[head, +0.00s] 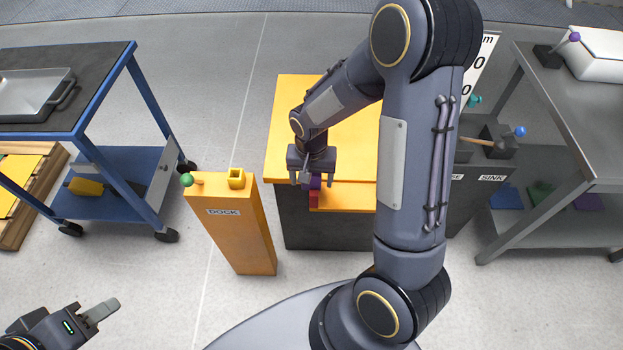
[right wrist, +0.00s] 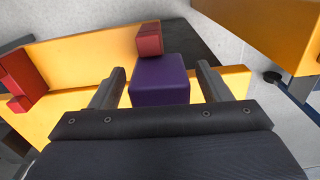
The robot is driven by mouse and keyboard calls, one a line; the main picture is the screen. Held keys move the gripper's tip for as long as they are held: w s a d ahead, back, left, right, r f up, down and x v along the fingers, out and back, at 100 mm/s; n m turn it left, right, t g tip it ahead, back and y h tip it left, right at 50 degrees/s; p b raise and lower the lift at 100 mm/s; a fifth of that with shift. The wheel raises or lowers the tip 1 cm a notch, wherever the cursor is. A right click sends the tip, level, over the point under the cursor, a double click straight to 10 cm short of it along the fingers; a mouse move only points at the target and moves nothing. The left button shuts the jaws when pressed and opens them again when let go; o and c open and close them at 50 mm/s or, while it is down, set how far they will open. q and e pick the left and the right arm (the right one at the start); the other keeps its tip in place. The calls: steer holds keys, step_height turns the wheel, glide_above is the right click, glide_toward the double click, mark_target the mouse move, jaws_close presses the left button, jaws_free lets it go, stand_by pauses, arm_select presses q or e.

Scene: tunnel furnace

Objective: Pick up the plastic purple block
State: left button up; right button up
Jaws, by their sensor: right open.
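The purple block (right wrist: 160,80) sits between the two open fingers of my right gripper (right wrist: 160,88) in the right wrist view, with a gap showing on each side. In the head view the purple block (head: 315,183) is mostly hidden below my right gripper (head: 312,178), at the front of the yellow furnace (head: 350,120). A red part (right wrist: 149,40) is right beside the block. My left gripper (head: 102,312) is at the lower left of the head view, away from the furnace; its opening is unclear.
A yellow dock post (head: 242,225) stands left of the furnace. A blue cart (head: 120,100) is further left, and a grey table (head: 575,110) is at the right. Another red part (right wrist: 20,92) is at the left of the right wrist view. Floor in front of the dock is clear.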

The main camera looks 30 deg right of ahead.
steer(key=c, duration=1.1)
steer(key=shift+r, duration=0.2)
